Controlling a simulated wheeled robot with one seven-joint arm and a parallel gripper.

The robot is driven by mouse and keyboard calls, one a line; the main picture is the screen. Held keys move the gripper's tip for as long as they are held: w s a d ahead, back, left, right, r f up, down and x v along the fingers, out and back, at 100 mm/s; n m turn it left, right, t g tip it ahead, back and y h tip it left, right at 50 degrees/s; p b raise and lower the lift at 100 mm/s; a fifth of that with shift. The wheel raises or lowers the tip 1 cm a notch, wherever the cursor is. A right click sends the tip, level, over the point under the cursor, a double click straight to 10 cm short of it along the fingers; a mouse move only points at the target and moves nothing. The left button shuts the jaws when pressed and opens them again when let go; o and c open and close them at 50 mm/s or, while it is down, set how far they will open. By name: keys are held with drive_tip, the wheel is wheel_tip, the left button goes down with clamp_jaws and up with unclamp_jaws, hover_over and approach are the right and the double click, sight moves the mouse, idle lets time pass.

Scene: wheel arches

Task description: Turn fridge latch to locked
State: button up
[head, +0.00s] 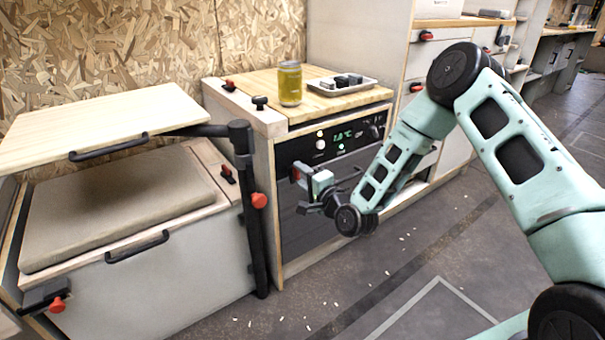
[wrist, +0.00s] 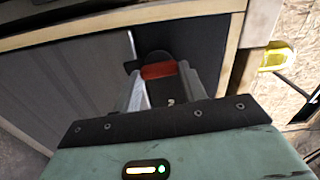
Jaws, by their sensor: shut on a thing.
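The fridge (head: 305,239) is a dark-fronted unit in a pale wood frame, with a lit green display at its top. Its latch is red; it shows at my fingertips in the head view (head: 295,174) and between my fingers in the wrist view (wrist: 160,71). My gripper (head: 302,182) is at the upper left of the fridge front. In the wrist view my gripper (wrist: 165,82) has one finger on each side of the red latch, shut on it. The fingers and my wrist hide part of the latch's mount, and I cannot tell its exact turn angle.
A jar (head: 290,83) and a grey tray (head: 342,86) stand on the wooden counter above. A cushioned bench (head: 120,205) is further left. The floor in front is open, with small pale scraps.

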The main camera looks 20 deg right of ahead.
drive_tip(key=shift+m, duration=0.7)
drive_tip(key=o, duration=1)
drive_tip(key=p+v, duration=0.4)
drive_tip(key=v, duration=1.3)
drive_tip(key=shift+s, duration=0.25)
